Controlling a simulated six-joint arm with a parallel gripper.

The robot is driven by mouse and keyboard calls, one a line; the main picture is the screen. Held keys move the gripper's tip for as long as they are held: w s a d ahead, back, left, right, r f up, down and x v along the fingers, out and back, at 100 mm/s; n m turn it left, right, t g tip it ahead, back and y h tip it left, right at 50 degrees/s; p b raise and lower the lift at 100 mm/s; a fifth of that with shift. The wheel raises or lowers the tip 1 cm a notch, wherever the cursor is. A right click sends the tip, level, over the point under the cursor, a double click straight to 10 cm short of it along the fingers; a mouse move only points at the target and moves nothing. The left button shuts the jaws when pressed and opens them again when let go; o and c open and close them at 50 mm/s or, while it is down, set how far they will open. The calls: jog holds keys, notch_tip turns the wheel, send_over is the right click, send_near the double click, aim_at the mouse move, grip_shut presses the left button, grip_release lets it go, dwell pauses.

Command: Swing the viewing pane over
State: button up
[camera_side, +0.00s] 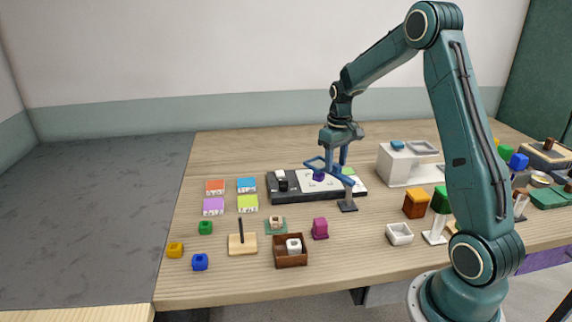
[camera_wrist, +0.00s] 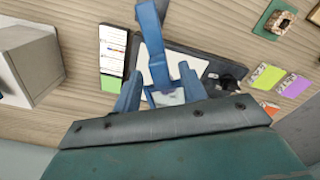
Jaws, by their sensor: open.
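The viewing pane (camera_side: 313,162) is a blue frame on a post with a dark foot (camera_side: 348,206). It stands at the front edge of a black board (camera_side: 290,194) with a white sheet and reaches out over it. My gripper (camera_side: 336,160) points down at the frame, its fingers apart. In the wrist view the blue frame (camera_wrist: 153,40) passes between the two fingertips (camera_wrist: 160,92). I cannot tell whether the fingers touch it. A small purple piece (camera_side: 319,176) shows just under the frame, and the pane's far part is partly hidden by my gripper.
A white box-shaped unit (camera_side: 400,168) stands to the right of the board. Coloured tiles (camera_side: 214,187), small blocks (camera_side: 205,227), a brown box (camera_side: 290,252) and a magenta block (camera_side: 320,228) lie to the left and in front. The table's back left is clear.

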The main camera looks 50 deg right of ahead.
aim_at(336, 164)
jog(key=shift+r, duration=0.1)
notch_tip(336, 164, up, 14)
dwell(0.7)
jog(key=shift+a, duration=0.1)
jog(key=s+a+r+n+t, duration=0.1)
jog(key=s+a+r, duration=0.25)
jog(key=a, duration=0.45)
jog(key=s+a+r+n+t, duration=0.1)
jog(key=s+a+r+t, duration=0.1)
jog(key=s+a, duration=0.45)
jog(key=s+a+f+n+t, duration=0.1)
jog(key=s+a+f+t, duration=0.1)
jog(key=s+a, duration=0.8)
jog(key=shift+s+a+f+t, duration=0.2)
jog(key=shift+s+f+t, duration=0.1)
jog(key=shift+s+f, duration=0.45)
